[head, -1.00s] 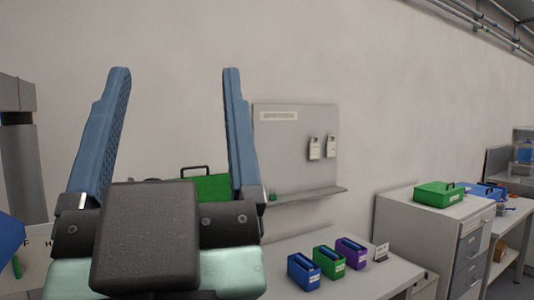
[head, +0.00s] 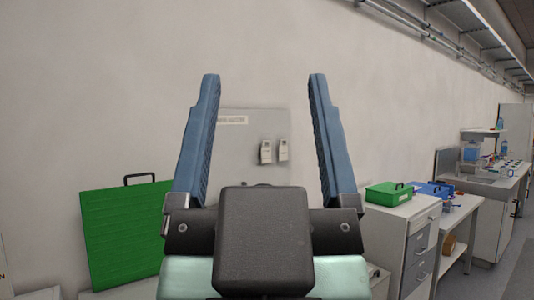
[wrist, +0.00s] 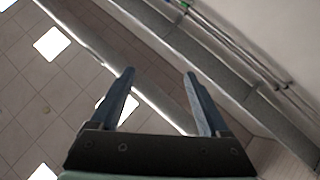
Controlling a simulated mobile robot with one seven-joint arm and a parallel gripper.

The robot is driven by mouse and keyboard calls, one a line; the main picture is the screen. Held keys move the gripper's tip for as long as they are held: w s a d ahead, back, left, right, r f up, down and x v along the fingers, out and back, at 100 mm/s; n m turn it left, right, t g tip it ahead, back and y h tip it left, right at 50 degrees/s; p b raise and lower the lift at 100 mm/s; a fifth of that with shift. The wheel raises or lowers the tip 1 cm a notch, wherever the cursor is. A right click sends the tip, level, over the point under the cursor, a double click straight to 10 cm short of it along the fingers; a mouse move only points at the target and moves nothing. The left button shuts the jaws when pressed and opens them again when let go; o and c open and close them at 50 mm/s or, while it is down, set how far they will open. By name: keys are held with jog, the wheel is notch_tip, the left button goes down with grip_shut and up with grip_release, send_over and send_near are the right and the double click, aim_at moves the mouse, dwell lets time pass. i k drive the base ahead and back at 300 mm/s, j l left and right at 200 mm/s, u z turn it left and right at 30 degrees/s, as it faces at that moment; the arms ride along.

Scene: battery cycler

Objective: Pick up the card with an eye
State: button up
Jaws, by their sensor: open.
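My gripper (head: 264,78) is raised in front of the head camera, its two blue fingers wide apart with nothing between them. In the wrist view my gripper (wrist: 159,73) is also open and empty, with the ceiling behind it. Two small pale tags, a left tag (head: 266,152) and a right tag (head: 283,150), hang on a grey wall panel (head: 240,135), seen between the fingers and well beyond them. They are too small to tell any eye mark on them. No card with an eye can be made out. My gripper hides the table below the panel.
A large green board with a black handle (head: 125,235) stands at left. At right, a green case (head: 388,194) sits on a drawer cabinet (head: 405,225), and a blue case (head: 433,190) is on the bench beyond. The floor at far right is open.

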aim_at(266, 151)
jog(key=i+l+u, duration=0.1)
jog(key=u, duration=0.3)
jog(key=i+l+u, duration=0.25)
jog(key=u, duration=0.15)
jog(key=i+l+u, duration=0.15)
jog(key=u, duration=0.25)
jog(key=i+l, duration=0.15)
jog(key=l, duration=0.2)
jog(key=i+l+u, duration=0.15)
jog(key=l, duration=0.2)
jog(key=i+l, duration=0.2)
jog(key=l, duration=0.15)
jog(key=i+l+u, duration=0.1)
jog(key=l, duration=0.25)
jog(key=i+l+u, duration=0.1)
jog(key=l, duration=0.25)
jog(key=i+l, duration=0.2)
jog(key=l, duration=0.2)
jog(key=i+l+u, duration=0.15)
jog(key=l, duration=0.25)
jog(key=i+l, duration=0.25)
jog(key=l, duration=0.15)
jog(key=i+l, duration=0.25)
jog(key=l, duration=0.2)
